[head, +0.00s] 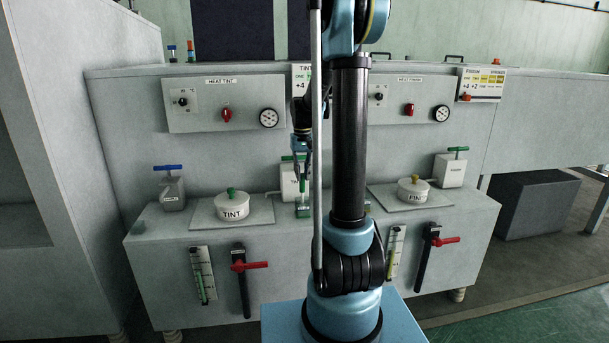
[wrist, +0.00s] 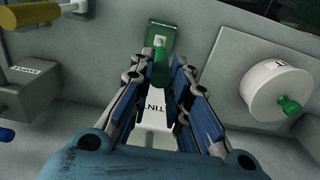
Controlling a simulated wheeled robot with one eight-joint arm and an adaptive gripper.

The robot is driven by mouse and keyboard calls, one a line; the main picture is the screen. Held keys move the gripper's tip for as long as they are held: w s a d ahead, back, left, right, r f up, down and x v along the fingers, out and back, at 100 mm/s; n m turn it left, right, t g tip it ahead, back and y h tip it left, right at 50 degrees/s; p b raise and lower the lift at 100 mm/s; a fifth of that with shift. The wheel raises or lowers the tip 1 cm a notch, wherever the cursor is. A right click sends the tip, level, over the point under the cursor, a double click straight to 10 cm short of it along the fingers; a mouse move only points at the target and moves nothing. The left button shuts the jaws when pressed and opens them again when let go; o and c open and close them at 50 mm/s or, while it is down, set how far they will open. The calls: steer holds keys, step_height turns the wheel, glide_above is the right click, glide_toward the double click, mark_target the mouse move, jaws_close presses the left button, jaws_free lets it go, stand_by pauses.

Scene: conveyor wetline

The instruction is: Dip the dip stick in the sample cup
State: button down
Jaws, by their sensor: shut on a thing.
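My gripper (wrist: 163,75) is closed around a narrow green piece (wrist: 160,72), which I take to be the dip stick, between its two blue-padded fingers in the wrist view. Its pale end (wrist: 159,41) overlaps a green square base (wrist: 166,27). In the head view my gripper (head: 303,172) points down just above a small green item (head: 303,210) on the counter, left of my arm. Whether the stick is apart from the base cannot be told. I cannot make out the sample cup for certain.
The TINT pot (head: 233,207) with a green knob stands left of my gripper; it also shows in the wrist view (wrist: 275,90). A white can (head: 290,181) stands close behind my gripper. The FIN pot (head: 412,190) is to the right. A control panel (head: 226,103) is behind.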

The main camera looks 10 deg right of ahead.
steer(key=shift+r, duration=3.6)
step_height(320, 180, up, 5)
steer(key=shift+f, duration=0.1)
